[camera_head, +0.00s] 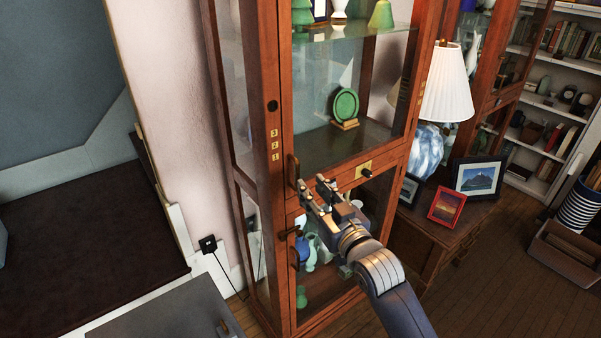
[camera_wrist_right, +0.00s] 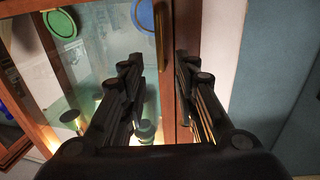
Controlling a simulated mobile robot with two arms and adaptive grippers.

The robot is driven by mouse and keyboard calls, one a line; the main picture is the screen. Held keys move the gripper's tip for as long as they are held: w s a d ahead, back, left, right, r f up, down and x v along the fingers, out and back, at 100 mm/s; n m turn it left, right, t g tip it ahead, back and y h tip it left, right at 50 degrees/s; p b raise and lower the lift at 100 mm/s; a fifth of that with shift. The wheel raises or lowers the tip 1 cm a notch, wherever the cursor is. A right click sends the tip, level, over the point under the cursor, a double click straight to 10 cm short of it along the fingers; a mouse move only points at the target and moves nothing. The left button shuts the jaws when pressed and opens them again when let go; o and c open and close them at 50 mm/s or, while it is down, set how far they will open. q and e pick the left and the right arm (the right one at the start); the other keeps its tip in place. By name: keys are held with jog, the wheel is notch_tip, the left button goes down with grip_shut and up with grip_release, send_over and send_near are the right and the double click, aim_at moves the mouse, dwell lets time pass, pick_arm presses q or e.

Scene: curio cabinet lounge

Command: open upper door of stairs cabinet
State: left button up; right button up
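The tall wooden cabinet (camera_head: 268,60) has glass doors. Its upper door (camera_head: 335,150) appears closed, with a dark upright handle (camera_head: 293,172) at its lower left. A brass plate (camera_head: 363,171) with a dark knob sits on the wood to the right, below the glass. My right gripper (camera_head: 314,187) is just right of the upper handle, in front of the door's bottom rail. In the wrist view its fingers (camera_wrist_right: 159,88) are apart, with wooden frame and glass beyond them. Whether they touch the handle is unclear. My left gripper is not in view.
A lower glass door has its own dark handle (camera_head: 294,258), with green and blue vases behind it. A side table right of the cabinet holds a white-shaded lamp (camera_head: 447,90) and picture frames (camera_head: 446,207). A dark brown surface (camera_head: 80,250) lies at left.

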aim_at(298, 172)
jog(key=x, duration=0.7)
jog(key=shift+w+p, duration=0.15)
jog(key=shift+p, duration=0.3)
jog(key=shift+a, duration=0.1)
grip_shut()
